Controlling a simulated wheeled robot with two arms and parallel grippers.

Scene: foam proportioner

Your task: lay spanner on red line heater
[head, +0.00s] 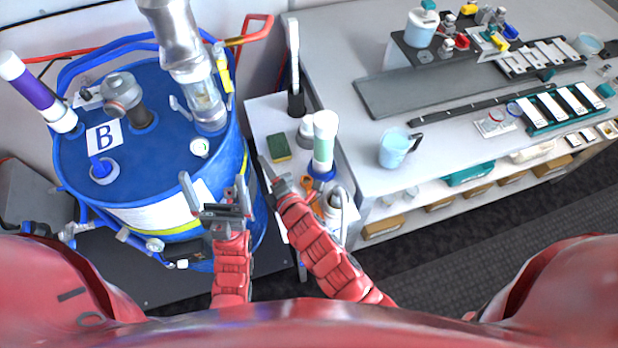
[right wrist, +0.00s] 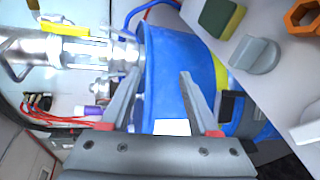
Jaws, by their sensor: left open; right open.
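An orange tool with a hexagonal ring end (right wrist: 303,17), perhaps the spanner, lies on the small side table and is cut off by the right wrist view's edge. In the head view a bit of orange (head: 307,183) shows beside my right gripper, partly hidden by it. I cannot pick out the red line heater for certain in either view. My left gripper (head: 213,190) is open and empty in front of the blue drum. My right gripper (head: 287,178) is open and empty over the small table's left edge; its spread fingers also show in the right wrist view (right wrist: 158,80).
A blue drum (head: 170,85) marked B, with pump fittings, stands at left. The small table (head: 262,112) holds a green-yellow sponge (head: 279,147) and a green-banded cylinder (head: 324,145). A blue jug (head: 393,150) stands on the workbench (head: 350,135) at right. Red hoses (right wrist: 45,112) hang behind.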

